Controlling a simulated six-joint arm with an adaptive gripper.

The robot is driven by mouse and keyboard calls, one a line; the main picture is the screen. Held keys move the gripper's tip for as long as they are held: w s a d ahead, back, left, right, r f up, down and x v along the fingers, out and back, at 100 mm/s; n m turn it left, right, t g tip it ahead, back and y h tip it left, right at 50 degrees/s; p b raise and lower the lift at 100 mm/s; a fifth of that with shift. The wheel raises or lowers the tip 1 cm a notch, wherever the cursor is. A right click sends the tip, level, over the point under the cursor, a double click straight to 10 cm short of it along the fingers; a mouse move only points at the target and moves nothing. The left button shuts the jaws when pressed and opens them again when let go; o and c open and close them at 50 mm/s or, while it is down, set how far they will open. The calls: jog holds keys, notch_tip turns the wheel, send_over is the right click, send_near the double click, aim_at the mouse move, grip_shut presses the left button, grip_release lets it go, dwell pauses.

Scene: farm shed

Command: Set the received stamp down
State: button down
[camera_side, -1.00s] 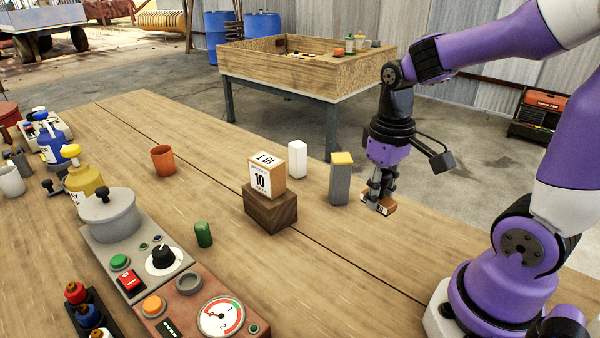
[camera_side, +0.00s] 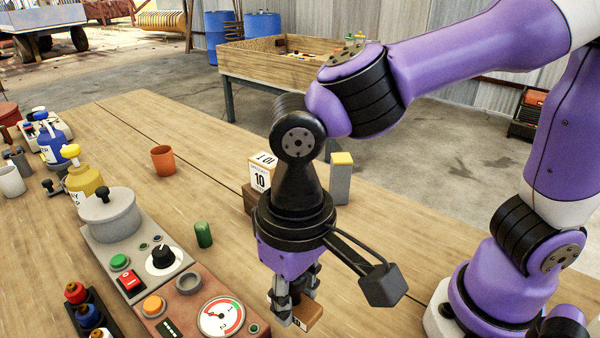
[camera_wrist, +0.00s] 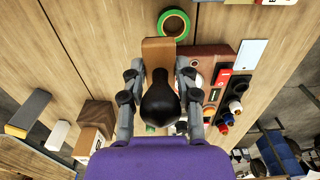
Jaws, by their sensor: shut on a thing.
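My gripper (camera_side: 295,298) is shut on a stamp (camera_side: 308,317) near the bottom middle of the side view. The stamp has a light wooden block with a pale label. In the wrist view, its dark rounded handle (camera_wrist: 160,103) sits between the fingers of my gripper (camera_wrist: 160,70), and its wooden block extends past the fingertips. My arm hides part of the stamp in the side view. I cannot tell whether its underside touches the table (camera_side: 400,285).
A green tape ring (camera_wrist: 173,10) lies just beyond the stamp, with a pale card (camera_wrist: 252,52) to the right. The gauge panel (camera_side: 222,316) is left of my gripper. Behind it stand a calendar block (camera_side: 261,172) and a yellow-topped grey post (camera_side: 340,182).

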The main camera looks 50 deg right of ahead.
jog(key=w+d+f, duration=0.2)
jog(key=w, duration=0.1)
jog(key=w+d+f, duration=0.2)
jog(key=w, duration=0.1)
jog(key=w+d+f, duration=0.2)
jog(key=w, duration=0.1)
jog(key=shift+d+f, duration=0.1)
jog(key=shift+f, duration=0.25)
jog(key=shift+w+f, duration=0.1)
jog(key=shift+f, duration=1.95)
jog(key=shift+f, duration=0.1)
jog(key=c, duration=0.6)
grip_release()
notch_tip(320, 180, up, 13)
jog(key=s+d+r+t, duration=0.1)
jog(key=s+d+t, duration=0.1)
jog(key=d, duration=0.2)
jog(key=s+d+r+t, duration=0.1)
jog(key=s+d, duration=0.2)
jog(key=d, duration=0.1)
jog(key=s+d+r+t, duration=0.1)
jog(key=s+d+t, duration=0.1)
jog(key=d, duration=0.2)
jog(key=shift+s+d+r+t, duration=0.25)
jog(key=shift+d+r+t, duration=0.05)
